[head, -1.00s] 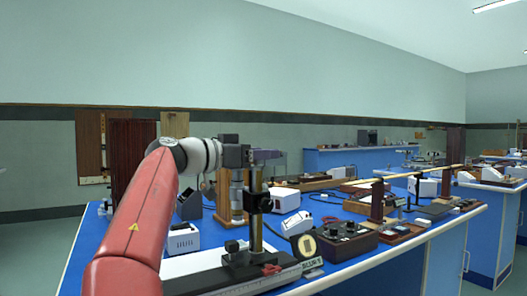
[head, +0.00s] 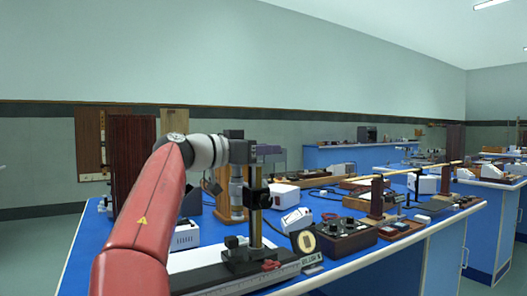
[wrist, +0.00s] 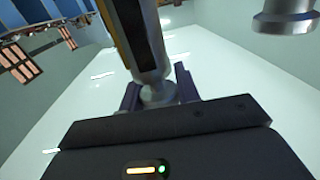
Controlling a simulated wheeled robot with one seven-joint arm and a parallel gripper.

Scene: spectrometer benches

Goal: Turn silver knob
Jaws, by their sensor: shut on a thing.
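In the wrist view, the rounded silver knob (wrist: 158,93) is at the lower end of a silver cylinder with a black and yellow strip beside it. My gripper (wrist: 160,90) is shut on this knob, one grey-purple finger on each side. In the head view, my gripper (head: 268,150) is at the top of a microscope-like stand (head: 256,196) with a brass post and black clamp. A silver tube (head: 236,190) hangs beside the post. The knob cannot be made out in the head view.
The stand's black base rests on a scaled rail (head: 275,277) on the blue bench (head: 335,270). Another silver cylinder (wrist: 285,15) shows in the wrist view.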

